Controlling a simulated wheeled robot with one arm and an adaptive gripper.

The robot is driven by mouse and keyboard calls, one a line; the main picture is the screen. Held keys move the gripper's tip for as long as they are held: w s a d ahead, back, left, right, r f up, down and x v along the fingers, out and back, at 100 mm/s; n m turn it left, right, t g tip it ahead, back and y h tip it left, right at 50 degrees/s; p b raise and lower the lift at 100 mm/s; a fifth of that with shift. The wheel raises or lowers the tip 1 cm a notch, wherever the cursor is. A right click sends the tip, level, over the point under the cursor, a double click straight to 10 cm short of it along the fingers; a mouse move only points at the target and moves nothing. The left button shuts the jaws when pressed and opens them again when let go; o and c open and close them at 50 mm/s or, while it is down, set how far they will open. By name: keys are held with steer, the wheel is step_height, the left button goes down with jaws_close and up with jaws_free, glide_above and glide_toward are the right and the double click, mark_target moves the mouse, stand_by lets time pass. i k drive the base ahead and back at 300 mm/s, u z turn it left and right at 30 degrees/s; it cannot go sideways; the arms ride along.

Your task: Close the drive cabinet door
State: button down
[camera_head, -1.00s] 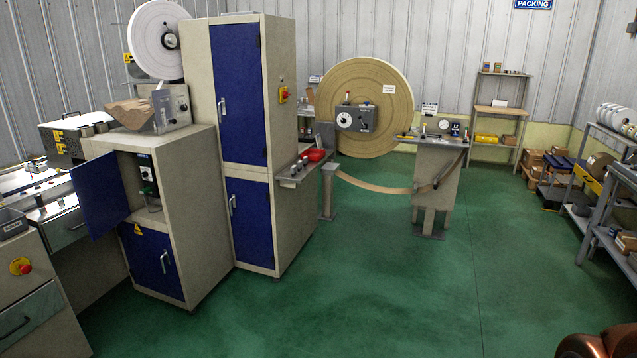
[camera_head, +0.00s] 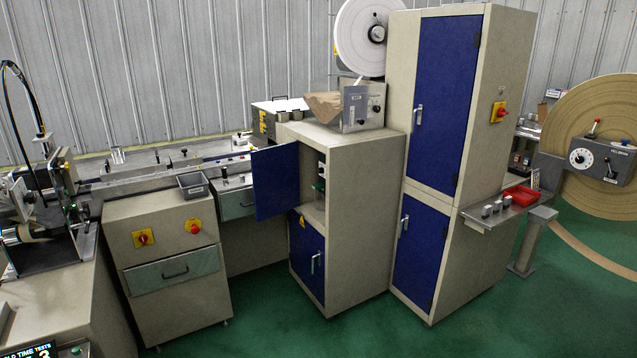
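The drive cabinet (camera_head: 350,215) is a beige cabinet near the middle of the head view. Its blue upper door (camera_head: 275,181) stands open, swung out to the left from the left side of the opening. Part of the compartment (camera_head: 314,190) shows behind it, with a small device inside. The blue lower door (camera_head: 307,256), with a yellow warning label and a pale handle, is shut. My gripper is not in view.
A taller beige cabinet (camera_head: 477,130) with two shut blue doors adjoins on the right. A shelf with a red tray (camera_head: 521,196) juts from it. A lower drawer unit (camera_head: 165,235) stands to the left. Green floor (camera_head: 375,330) is clear in front.

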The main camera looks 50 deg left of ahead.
mark_target(276, 171)
steer(key=u, duration=2.7)
steer(key=i, duration=3.55)
steer(key=u, duration=0.5)
